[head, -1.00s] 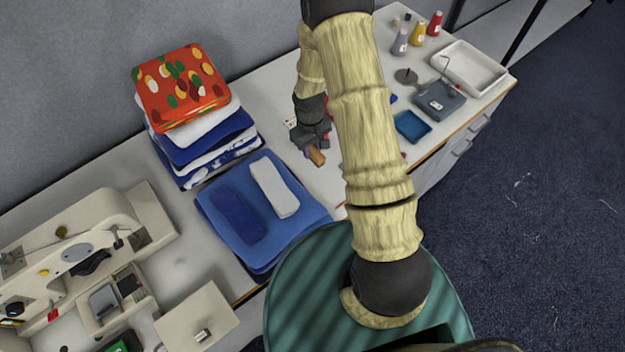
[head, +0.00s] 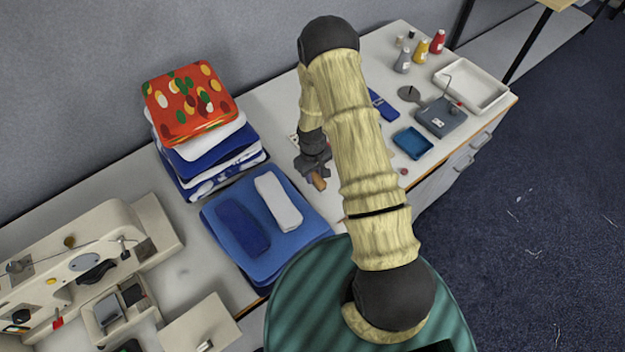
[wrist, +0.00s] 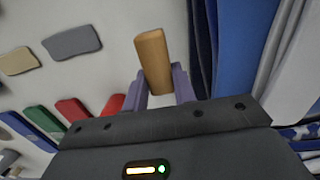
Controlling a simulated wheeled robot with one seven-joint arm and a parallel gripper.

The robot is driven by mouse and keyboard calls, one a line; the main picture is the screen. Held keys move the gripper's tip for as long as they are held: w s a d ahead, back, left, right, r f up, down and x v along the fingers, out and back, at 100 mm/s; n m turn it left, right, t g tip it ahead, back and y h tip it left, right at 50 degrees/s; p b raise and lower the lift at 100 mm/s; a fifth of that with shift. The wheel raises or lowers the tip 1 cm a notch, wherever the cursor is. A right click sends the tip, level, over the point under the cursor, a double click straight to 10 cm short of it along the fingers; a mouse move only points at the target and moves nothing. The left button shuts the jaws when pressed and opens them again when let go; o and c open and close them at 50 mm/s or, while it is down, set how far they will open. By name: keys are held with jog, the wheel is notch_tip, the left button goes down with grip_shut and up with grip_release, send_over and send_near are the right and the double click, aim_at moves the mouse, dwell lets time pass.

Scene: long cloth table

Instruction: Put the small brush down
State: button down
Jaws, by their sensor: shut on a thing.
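The small brush shows as a wooden block-like handle (wrist: 153,62) between my gripper's fingers in the wrist view. In the head view its brown end (head: 319,182) sticks out below the fingers. My gripper (head: 315,168) is shut on it, over the pale table just right of the folded cloths. The gripper also shows in the wrist view (wrist: 160,95), with a purple-grey finger on each side of the handle. The bristles are hidden. I cannot tell whether the brush touches the table.
A tall stack of folded cloths (head: 205,150) and a blue cloth pile (head: 270,255) stand left of the gripper. A sewing machine (head: 85,250) is at the left. A blue tray (head: 412,142), a grey device (head: 442,117) and a white tray (head: 470,82) lie to the right.

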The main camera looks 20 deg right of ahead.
aim_at(314, 181)
jog(key=shift+f+p, duration=0.7)
jog(key=shift+f, duration=1.4)
jog(key=shift+f, duration=0.1)
jog(key=shift+f, duration=0.1)
jog(key=c, duration=1.1)
grip_release()
jog(key=shift+c, duration=0.2)
